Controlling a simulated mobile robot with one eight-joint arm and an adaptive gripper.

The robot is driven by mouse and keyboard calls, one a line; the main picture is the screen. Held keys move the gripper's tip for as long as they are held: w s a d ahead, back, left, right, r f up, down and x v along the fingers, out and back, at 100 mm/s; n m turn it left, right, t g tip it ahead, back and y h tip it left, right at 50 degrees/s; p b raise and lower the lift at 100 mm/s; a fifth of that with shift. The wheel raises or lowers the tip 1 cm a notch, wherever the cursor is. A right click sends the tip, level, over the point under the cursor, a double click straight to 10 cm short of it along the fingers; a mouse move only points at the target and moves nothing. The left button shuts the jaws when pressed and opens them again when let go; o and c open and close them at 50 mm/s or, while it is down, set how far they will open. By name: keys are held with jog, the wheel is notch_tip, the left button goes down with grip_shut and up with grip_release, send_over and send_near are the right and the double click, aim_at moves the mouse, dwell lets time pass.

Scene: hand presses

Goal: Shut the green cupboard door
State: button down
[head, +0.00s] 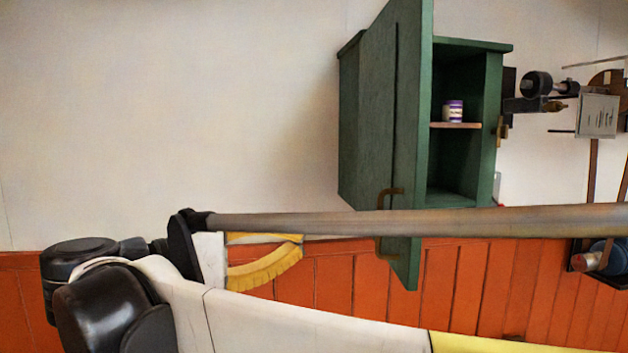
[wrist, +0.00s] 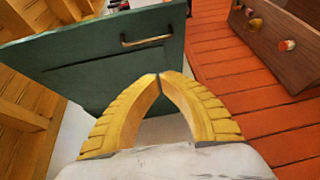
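The green cupboard (head: 480,130) hangs on the white wall in the head view. Its green door (head: 410,110) stands open, swung out toward the camera, with a brass handle (head: 390,193) on it. The open door shows the inside, with a shelf (head: 455,125) and a small purple-and-white jar (head: 453,110) on it. In the wrist view the green door (wrist: 105,62) and its handle (wrist: 146,40) are ahead of my gripper (wrist: 160,76). The yellow fingers meet at the tips with nothing between them. I cannot tell whether they touch the door. In the head view my arm partly hides the gripper.
Dark equipment with a pale plate (head: 597,115) stands to the right of the cupboard. The wrist view shows a brown wooden piece with round knobs (wrist: 275,40) at upper right. The white wall left of the cupboard is bare.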

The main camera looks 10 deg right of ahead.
jog(key=w+d+r+p, duration=0.2)
jog(key=w+d+p, duration=0.1)
jog(key=d, duration=0.8)
jog(key=shift+d+r, duration=0.1)
jog(key=shift+s+d+h, duration=0.1)
jog(key=shift+h, duration=0.2)
